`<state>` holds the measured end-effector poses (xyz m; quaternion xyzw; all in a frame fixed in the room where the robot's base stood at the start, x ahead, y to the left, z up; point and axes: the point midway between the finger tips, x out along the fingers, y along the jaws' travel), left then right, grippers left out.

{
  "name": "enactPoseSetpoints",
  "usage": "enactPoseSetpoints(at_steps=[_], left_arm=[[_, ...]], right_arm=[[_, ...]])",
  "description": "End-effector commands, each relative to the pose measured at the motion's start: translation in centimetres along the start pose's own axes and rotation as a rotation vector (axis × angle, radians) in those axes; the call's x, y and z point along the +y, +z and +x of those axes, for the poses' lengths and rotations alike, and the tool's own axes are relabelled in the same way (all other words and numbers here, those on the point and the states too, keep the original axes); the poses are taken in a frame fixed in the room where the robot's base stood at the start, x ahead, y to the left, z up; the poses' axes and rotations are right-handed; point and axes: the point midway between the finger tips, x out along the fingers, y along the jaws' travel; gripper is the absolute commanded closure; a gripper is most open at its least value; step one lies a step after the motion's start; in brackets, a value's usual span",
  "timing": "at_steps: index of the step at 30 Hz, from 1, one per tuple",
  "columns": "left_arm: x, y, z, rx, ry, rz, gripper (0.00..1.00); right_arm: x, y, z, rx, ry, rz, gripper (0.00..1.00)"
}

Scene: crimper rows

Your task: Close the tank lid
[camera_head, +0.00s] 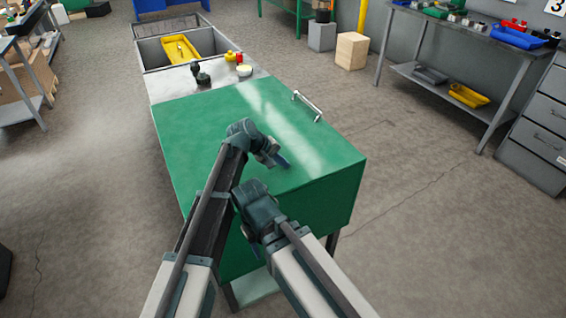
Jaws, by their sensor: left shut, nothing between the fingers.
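The green tank (210,120) stands in the middle, with a broad flat green top that looks like its lid (195,135). This top lies level, with no gap that I can see, and a metal bar handle (307,106) sits near its right edge. My left gripper (284,162) is over the near part of the green top, shut and empty; I cannot tell whether it touches. My right arm's wrist (260,208) is at the tank's near edge, and its fingers cannot be made out. My arms hide part of the tank's front.
Behind the green top, a grey ledge (168,88) holds dark fittings (200,76) and small yellow and red items (243,70). Beyond is an open grey basin (151,55) with a yellow tray (180,49). A workbench (450,38) stands right; floor beside the tank is clear.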

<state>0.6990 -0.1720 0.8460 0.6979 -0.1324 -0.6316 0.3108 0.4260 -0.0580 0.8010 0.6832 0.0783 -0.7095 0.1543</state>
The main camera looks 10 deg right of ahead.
Motion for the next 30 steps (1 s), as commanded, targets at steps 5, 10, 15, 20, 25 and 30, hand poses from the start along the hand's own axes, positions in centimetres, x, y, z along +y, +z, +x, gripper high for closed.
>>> enactPoseSetpoints(at_steps=[5,10,15,20,25,30], left_arm=[[0.6,0.6,-1.1,-0.010,-0.012,0.008,1.00],[1.8,0.3,-3.3,-0.002,0.000,0.004,1.00],[3.4,0.1,-5.8,0.004,0.008,0.002,1.00],[5.0,0.1,-7.8,0.005,0.008,0.001,1.00],[6.5,0.0,-10.0,0.005,0.009,0.000,1.00],[7.7,0.0,-11.6,0.006,0.009,0.000,1.00]], right_arm=[[0.1,0.1,-1.3,0.000,0.000,0.000,0.50],[0.4,0.2,-3.7,0.000,0.000,0.000,0.50],[0.6,0.4,-6.5,0.000,0.000,0.001,0.50],[0.9,0.5,-9.1,0.000,0.000,0.000,0.50],[1.1,0.7,-11.7,0.000,0.000,0.001,0.50],[1.3,0.8,-13.7,0.000,0.000,0.000,0.50]])
